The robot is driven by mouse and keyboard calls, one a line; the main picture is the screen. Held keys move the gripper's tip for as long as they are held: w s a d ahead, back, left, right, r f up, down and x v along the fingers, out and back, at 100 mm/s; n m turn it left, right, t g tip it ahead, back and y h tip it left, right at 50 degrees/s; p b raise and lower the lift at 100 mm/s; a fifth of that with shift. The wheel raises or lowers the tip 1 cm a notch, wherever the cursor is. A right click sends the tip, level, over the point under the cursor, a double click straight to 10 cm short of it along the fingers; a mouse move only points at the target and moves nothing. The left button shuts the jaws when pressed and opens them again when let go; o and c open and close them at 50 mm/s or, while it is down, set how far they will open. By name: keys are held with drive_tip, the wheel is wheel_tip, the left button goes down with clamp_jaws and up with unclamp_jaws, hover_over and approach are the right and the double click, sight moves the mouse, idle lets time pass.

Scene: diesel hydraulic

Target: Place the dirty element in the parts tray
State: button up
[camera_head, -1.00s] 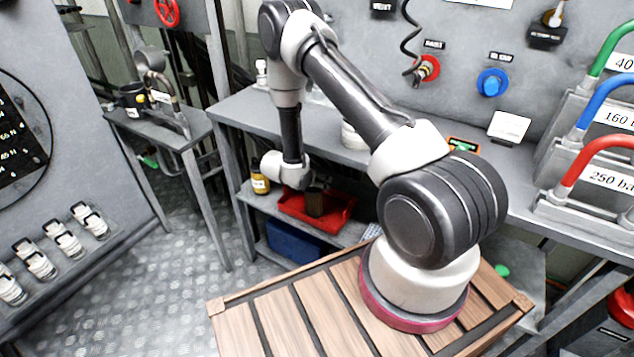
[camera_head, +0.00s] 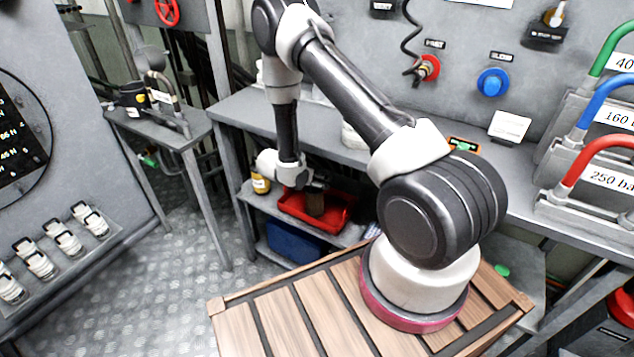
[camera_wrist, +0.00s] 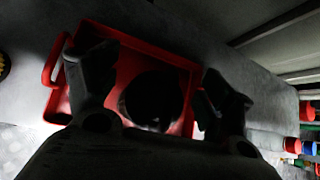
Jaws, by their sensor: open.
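The dirty element (camera_head: 315,203) is a brown, dark cylinder standing in the red parts tray (camera_head: 338,221) on the shelf under the bench. In the wrist view the element (camera_wrist: 152,98) is a dark round shape inside the red tray (camera_wrist: 135,35), which has a handle at its left. My gripper (camera_wrist: 150,85) is open, with one finger on each side of the element and visible gaps between. In the head view my gripper (camera_head: 318,186) is small and partly hidden at the element's top. The lighting in the wrist view is dim.
A blue bin (camera_head: 295,242) sits below. The bench top (camera_head: 245,115) is above the shelf. Several coloured items (camera_wrist: 306,148) show at the right in the wrist view.

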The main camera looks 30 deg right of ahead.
drive_tip(key=v, duration=0.5)
drive_tip(key=shift+s+a+r, duration=0.1)
drive_tip(key=shift+a+r, duration=0.05)
drive_tip(key=shift+r, duration=0.05)
